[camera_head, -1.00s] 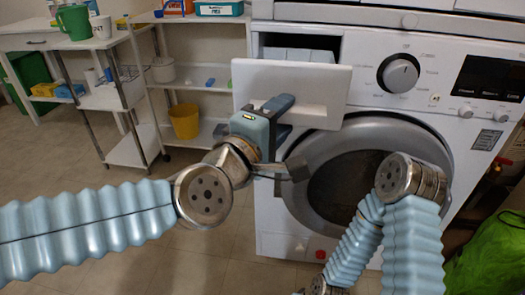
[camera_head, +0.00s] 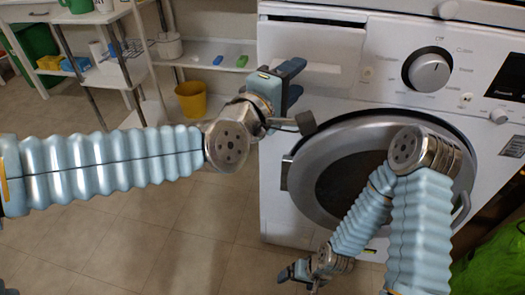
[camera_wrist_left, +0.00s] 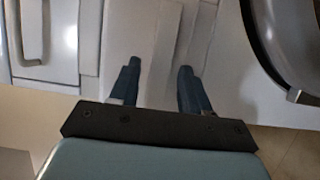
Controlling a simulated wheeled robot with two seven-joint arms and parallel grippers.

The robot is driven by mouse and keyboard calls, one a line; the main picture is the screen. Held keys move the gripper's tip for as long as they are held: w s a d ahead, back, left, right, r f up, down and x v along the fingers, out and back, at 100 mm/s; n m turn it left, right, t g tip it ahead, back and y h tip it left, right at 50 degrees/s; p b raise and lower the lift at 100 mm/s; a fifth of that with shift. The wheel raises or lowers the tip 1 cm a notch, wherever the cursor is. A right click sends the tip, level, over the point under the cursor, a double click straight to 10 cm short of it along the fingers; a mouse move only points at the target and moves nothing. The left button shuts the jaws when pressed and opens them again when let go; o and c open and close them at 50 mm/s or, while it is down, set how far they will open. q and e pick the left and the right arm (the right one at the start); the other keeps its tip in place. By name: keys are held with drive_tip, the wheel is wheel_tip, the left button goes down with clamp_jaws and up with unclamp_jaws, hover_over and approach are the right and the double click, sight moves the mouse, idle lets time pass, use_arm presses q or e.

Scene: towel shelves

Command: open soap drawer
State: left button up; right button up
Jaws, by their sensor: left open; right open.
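The white soap drawer (camera_head: 312,45) is at the upper left of the washing machine front.
The washing machine's round door (camera_head: 350,180) lies right of my left gripper, partly behind my right arm. The knob (camera_head: 428,70) is on the panel. A shelf (camera_head: 205,62) and yellow bucket (camera_head: 191,99) stand left. A green thing (camera_head: 490,250) is at lower right.

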use_arm(q)
drive_tip(key=v, duration=1.1)
drive_tip(key=w+f+m+g+y+b, duration=0.1)
drive_tip(key=w+f, duration=0.3)
drive_tip(key=f, duration=0.4)
drive_tip(key=w+f+m+g+y, duration=0.1)
drive_tip(key=w+f, duration=0.3)
drive_tip(key=f, duration=0.3)
drive_tip(key=w+d+f+m+g+y+b, duration=0.1)
drive_tip(key=w+f+g+y, duration=0.1)
drive_tip(key=w+f, duration=0.3)
wheel_tip(320, 180, down, 4)
drive_tip(key=shift+r+m+b, duration=0.2)
drive_tip(key=shift+m+b, duration=0.1)
drive_tip(key=shift+b, duration=0.05)
use_arm(e)
wheel_tip(320, 180, down, 3)
use_arm(q)
drive_tip(key=shift+r, duration=0.1)
